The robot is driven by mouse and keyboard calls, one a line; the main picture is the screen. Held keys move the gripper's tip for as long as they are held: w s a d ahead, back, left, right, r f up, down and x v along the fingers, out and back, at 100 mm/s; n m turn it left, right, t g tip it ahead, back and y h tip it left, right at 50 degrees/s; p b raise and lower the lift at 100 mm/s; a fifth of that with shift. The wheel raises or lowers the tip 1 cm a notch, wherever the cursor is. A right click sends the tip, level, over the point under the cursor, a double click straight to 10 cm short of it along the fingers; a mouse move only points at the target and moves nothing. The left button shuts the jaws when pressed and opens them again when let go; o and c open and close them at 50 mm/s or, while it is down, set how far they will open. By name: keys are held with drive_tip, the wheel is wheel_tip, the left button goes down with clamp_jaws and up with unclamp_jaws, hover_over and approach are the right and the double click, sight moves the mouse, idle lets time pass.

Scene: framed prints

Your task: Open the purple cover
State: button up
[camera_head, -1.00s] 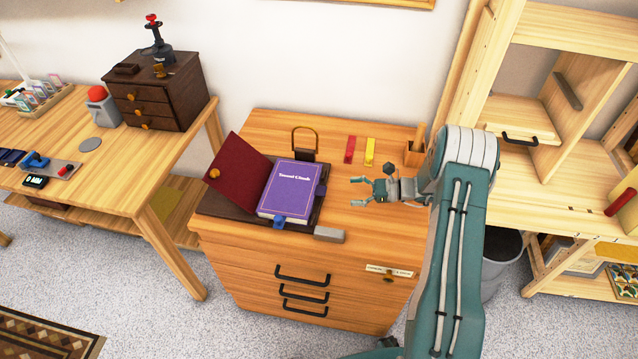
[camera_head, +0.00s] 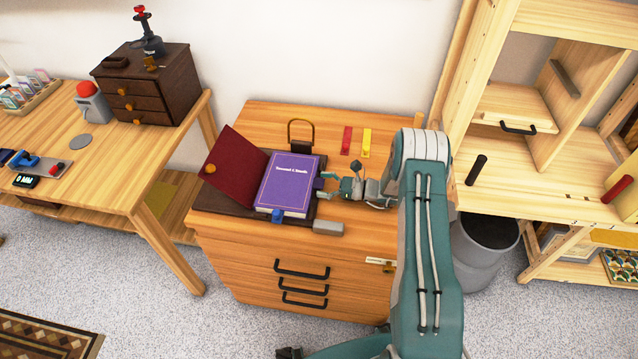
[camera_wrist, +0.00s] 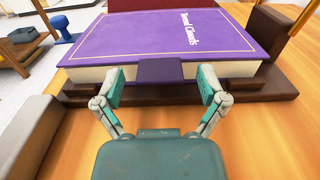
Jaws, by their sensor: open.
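A thick book with a purple cover (camera_head: 289,182) lies shut in a dark brown tray (camera_head: 222,207) on the wooden drawer cabinet. A purple tab (camera_wrist: 160,71) sticks out from the cover's edge over the pale pages. My gripper (camera_head: 326,183) is at the book's right side. In the wrist view my gripper (camera_wrist: 160,87) is open, with one finger on each side of the tab. Whether a finger touches the tab or book cannot be told. A dark red lid panel (camera_head: 237,166) with a gold knob stands tilted open at the tray's left.
A grey block (camera_head: 328,228) lies at the cabinet's front. A brass-coloured loop on a dark block (camera_head: 301,138) stands behind the book. A red strip (camera_head: 347,140) and a yellow strip (camera_head: 367,142) lie at the back. A blue knob (camera_head: 277,215) sits at the book's front.

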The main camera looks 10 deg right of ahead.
drive_tip(key=shift+w+a, duration=0.25)
drive_tip(key=shift+a, duration=0.2)
